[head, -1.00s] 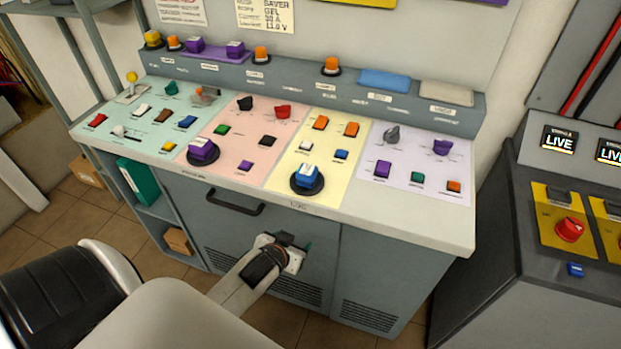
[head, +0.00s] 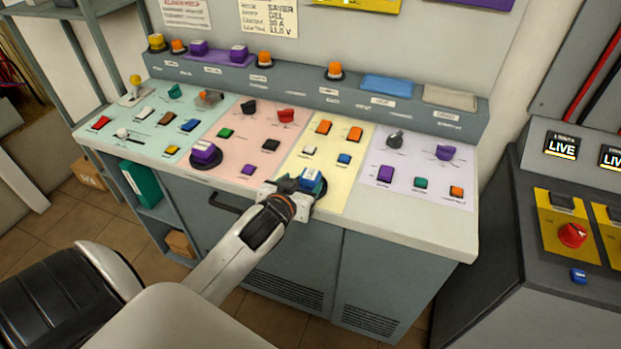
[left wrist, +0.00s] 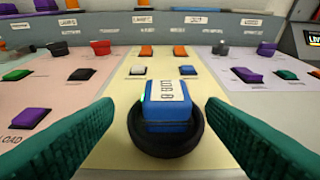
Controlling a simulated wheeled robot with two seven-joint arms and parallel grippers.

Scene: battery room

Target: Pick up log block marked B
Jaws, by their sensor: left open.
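The blue log block (head: 312,179) sits in a black round holder on the yellow panel, near the console's front edge. In the left wrist view the block (left wrist: 168,112) stands upright, with a white label on top that appears to end in B. My left gripper (head: 302,187) is at the front edge of the console, right at the block, and covers part of it and its holder. In the left wrist view its green fingers (left wrist: 158,130) are open, one on each side of the block with gaps between. My right gripper is not in view.
A purple block (head: 205,152) sits in a similar holder on the pink panel to the left. Buttons and knobs cover the console (head: 400,220). A dark handle (head: 225,202) is on the cabinet front below. A grey unit with a red knob (head: 572,235) stands at right.

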